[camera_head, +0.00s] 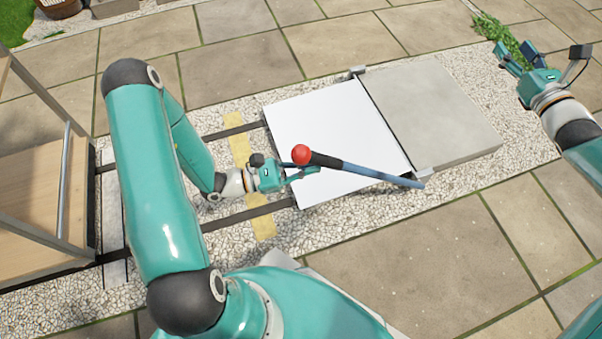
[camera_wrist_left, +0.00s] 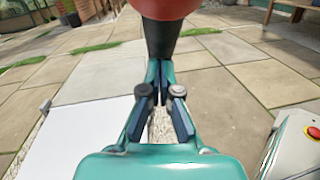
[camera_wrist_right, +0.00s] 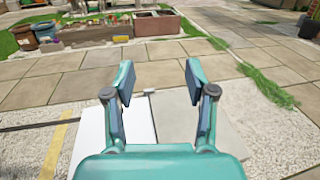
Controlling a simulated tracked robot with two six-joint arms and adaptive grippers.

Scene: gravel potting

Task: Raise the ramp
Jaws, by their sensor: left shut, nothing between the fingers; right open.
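The ramp appears as a white plate (camera_head: 320,120), lying low against a grey slab (camera_head: 440,115); its exact tilt is hard to tell. A lever with a blue rod (camera_head: 380,175), black grip (camera_head: 326,161) and red ball knob (camera_head: 301,154) rises at the plate's near side. My left gripper (camera_head: 314,171) is shut and empty beside the knob end of the lever. In the left wrist view the red knob (camera_wrist_left: 168,8) and black grip (camera_wrist_left: 168,42) are just beyond the closed fingertips; contact cannot be told. My right gripper (camera_head: 514,54) is open and empty, beyond the slab's far right.
Two dark rails (camera_head: 235,216) cross a yellow strip (camera_head: 240,150) on gravel, between a wooden cart (camera_head: 40,190) and the plate. A grey box with a red button (camera_wrist_left: 313,132) shows in the left wrist view. Paving around the gravel is mostly clear.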

